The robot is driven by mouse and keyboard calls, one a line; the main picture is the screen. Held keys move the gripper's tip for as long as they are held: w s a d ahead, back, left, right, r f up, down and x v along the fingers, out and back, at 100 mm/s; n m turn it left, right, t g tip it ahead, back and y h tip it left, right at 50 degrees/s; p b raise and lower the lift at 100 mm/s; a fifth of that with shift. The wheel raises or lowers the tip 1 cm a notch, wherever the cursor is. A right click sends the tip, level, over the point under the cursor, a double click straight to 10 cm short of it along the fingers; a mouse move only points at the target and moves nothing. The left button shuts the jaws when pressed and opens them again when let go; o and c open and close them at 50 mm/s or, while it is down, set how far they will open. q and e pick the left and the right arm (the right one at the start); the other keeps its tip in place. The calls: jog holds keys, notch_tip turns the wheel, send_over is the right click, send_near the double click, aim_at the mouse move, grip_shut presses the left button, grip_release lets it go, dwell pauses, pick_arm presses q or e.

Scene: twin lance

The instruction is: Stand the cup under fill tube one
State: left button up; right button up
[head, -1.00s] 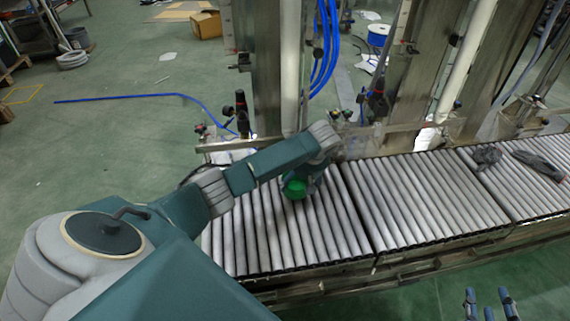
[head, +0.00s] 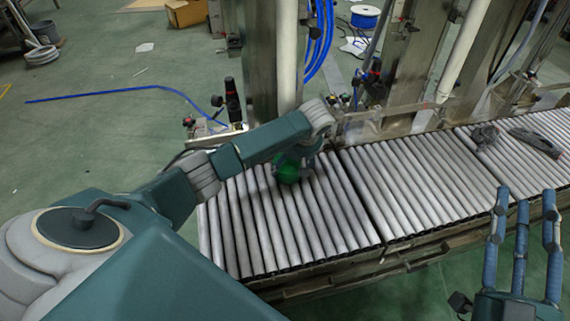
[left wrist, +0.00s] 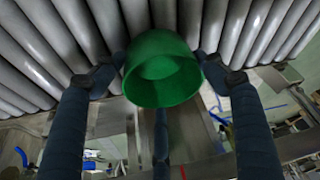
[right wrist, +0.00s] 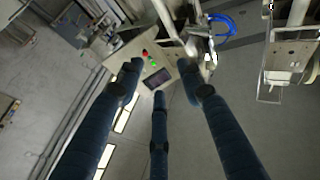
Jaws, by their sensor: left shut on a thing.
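A green cup (head: 287,173) is at the rollers of the conveyor, partly hidden by my left arm in the head view. In the left wrist view the cup (left wrist: 163,70) sits between my fingers, its round opening visible. My left gripper (left wrist: 160,62) is shut on it. I cannot tell whether the cup touches the rollers. A white vertical tube (head: 288,55) stands behind the cup, and a second pale tube (head: 464,48) slants farther right. Which is tube one I cannot tell. My right gripper (head: 525,200) is open and empty, in front of the conveyor.
A blue hose (head: 90,95) lies on the floor.

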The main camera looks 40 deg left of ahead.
pick_arm(q)
jog(key=shift+f, duration=0.1)
pick_arm(e)
jog(key=shift+s+a+r+t, duration=0.1)
jog(key=shift+s+r+t, duration=0.1)
jog(key=shift+r, duration=0.2)
jog(key=shift+s+a+r+t, duration=0.1)
jog(key=shift+r+t, duration=0.1)
jog(key=shift+r, duration=0.15)
pick_arm(q)
jog(key=o, duration=1.3)
jog(key=shift+c, duration=0.2)
pick_arm(e)
jog(key=shift+f, duration=0.15)
